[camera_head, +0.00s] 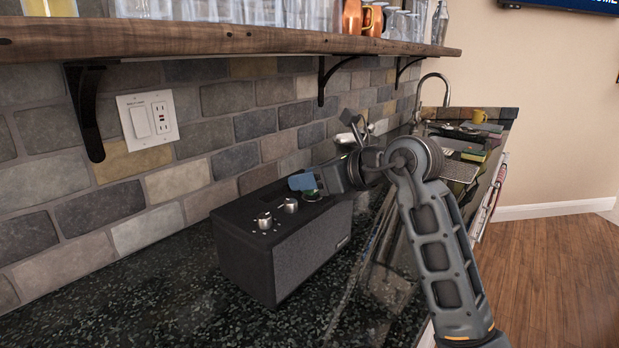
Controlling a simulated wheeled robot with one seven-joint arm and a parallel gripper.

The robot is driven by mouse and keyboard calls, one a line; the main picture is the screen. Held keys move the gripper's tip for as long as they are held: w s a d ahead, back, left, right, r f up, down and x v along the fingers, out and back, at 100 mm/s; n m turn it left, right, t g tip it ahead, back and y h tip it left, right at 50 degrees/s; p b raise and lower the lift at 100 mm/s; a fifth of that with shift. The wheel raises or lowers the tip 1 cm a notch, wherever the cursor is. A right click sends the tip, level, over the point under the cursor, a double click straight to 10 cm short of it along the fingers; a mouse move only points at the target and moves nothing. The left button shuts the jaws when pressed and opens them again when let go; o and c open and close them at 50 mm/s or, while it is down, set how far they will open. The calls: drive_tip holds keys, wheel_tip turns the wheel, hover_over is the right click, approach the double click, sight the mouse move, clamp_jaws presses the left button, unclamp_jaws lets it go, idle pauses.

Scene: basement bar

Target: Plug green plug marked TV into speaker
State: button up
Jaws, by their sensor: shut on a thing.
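The speaker (297,255) is a dark grey box with a cloth-like front and silver knobs on its black top. It stands on the dark counter, close to the brick wall. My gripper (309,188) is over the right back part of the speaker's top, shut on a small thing. The TV marking is too small to read. I cannot tell whether the plug touches the speaker or sits in a socket, since the gripper hides the spot.
A wall outlet plate (148,120) is on the brick wall. A wooden shelf (200,38) with glasses and copper mugs (356,17) hangs above the counter. The speckled counter (150,300) is clear at front left.

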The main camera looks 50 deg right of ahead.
drive_tip(key=shift+f, duration=0.25)
idle(0.4)
drive_tip(key=o, duration=1.1)
drive_tip(key=shift+s, duration=0.1)
drive_tip(key=v, duration=0.7)
drive_tip(key=shift+s+r+b, duration=0.15)
drive_tip(key=shift+s+b, duration=0.1)
drive_tip(key=shift+b, duration=0.1)
